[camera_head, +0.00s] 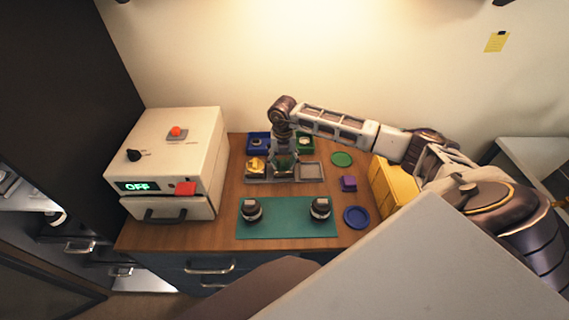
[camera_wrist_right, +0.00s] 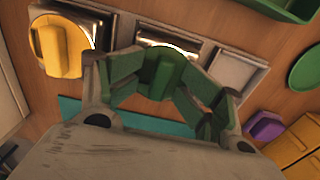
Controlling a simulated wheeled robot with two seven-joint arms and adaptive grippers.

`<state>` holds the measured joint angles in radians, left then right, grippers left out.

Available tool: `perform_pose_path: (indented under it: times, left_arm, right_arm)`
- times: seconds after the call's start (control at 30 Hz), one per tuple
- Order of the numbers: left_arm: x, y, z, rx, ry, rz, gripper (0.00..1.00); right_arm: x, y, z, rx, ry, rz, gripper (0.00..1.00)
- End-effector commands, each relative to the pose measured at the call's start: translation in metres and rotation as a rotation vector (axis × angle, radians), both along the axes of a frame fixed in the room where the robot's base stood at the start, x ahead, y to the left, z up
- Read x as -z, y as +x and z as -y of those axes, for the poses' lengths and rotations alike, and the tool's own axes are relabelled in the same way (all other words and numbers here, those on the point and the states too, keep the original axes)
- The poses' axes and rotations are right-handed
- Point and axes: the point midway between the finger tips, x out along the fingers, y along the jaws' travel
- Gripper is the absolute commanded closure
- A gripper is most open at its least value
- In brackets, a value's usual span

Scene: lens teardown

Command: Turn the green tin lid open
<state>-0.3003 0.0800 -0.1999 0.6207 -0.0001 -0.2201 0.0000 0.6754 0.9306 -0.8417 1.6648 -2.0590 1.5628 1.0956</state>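The green tin (camera_head: 285,164) stands in the middle section of a grey tray, partly covered by my right gripper in the head view. In the right wrist view its green lid (camera_wrist_right: 163,72) has a raised bar on top. My right gripper (camera_wrist_right: 165,80) points down over the lid, its fingers spread on either side of the bar; I cannot tell whether they touch it. It also shows in the head view (camera_head: 284,155). My left gripper is not in view.
A yellow-lidded tin (camera_head: 256,165) sits left on the grey tray (camera_head: 312,171). Blue (camera_head: 258,139) and green bins stand behind. A green disc (camera_head: 342,159), purple block (camera_head: 348,183), blue disc (camera_head: 357,216) and yellow boxes (camera_head: 393,188) lie right. Two dark lenses stand on a teal mat (camera_head: 286,229).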

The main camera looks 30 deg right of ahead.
Motion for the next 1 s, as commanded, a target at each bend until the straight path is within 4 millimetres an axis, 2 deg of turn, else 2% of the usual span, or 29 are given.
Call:
perform_pose_path:
  times: [0.03,0.23,1.0]
  left_arm:
    - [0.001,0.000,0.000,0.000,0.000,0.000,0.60]
    - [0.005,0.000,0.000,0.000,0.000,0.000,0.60]
    - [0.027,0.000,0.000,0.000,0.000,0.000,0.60]
  right_arm:
    - [0.007,-0.005,-0.001,-0.006,-0.001,-0.015,0.50]
    - [0.007,-0.005,0.000,-0.075,-0.002,-0.014,0.51]
    - [0.007,-0.004,0.000,-0.528,0.000,-0.015,0.52]
